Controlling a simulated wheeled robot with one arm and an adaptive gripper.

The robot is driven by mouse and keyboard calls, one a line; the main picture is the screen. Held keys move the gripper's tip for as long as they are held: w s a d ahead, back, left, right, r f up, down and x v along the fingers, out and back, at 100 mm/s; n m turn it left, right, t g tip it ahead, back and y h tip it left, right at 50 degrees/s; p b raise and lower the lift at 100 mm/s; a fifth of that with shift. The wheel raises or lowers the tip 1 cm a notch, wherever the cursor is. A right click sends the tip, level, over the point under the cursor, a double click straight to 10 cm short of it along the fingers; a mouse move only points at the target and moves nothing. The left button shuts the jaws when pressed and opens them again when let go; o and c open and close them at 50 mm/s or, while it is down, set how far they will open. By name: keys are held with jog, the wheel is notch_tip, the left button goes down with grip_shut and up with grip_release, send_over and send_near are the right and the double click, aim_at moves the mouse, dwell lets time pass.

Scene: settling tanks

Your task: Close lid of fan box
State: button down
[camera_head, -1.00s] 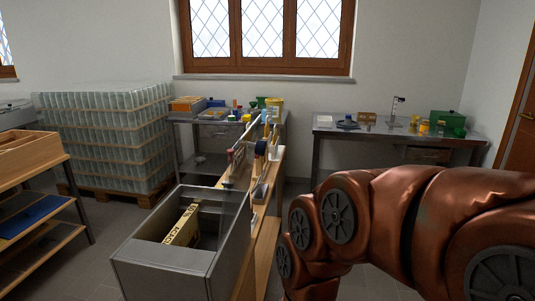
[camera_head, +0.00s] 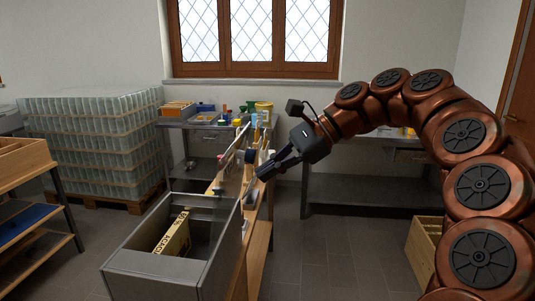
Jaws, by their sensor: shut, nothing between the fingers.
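A grey open-topped box (camera_head: 160,273) stands at the lower left, with a yellow carton with black lettering (camera_head: 175,235) tilted inside it. I cannot tell for sure that it is the fan box, and no lid stands out clearly. My gripper (camera_head: 260,177) is shut and empty. It points down and left over the narrow wooden bench behind and to the right of the box, apart from the box. What lies just under the fingertips is too small to tell.
The narrow wooden bench (camera_head: 258,246) carries several small items. Metal tables stand by the window, the left one with coloured containers (camera_head: 263,109). A stack of glassy panels (camera_head: 90,145) sits on a pallet at left. A wooden crate (camera_head: 422,248) stands at right. The floor between is clear.

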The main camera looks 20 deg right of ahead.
jog(key=w+d+r+m+t+y, duration=0.15)
jog(key=d+m, duration=0.25)
jog(key=d, duration=0.4)
jog(key=w+d+m+t, duration=0.2)
jog(key=d+m, duration=0.2)
jog(key=d, duration=0.3)
jog(key=b, duration=0.5)
send_near(254, 158)
jog(key=shift+d+f, duration=1)
jog(key=shift+d, duration=0.1)
jog(key=w+a+p, duration=0.1)
jog(key=w+a, duration=0.2)
jog(key=a, duration=0.4)
jog(key=shift+w+f+p, duration=0.3)
jog(key=shift+w+f, duration=0.1)
jog(key=shift+f, duration=0.05)
jog(key=shift+a+r+h, duration=0.1)
jog(key=shift+a+h, duration=0.1)
jog(key=shift+h, duration=0.05)
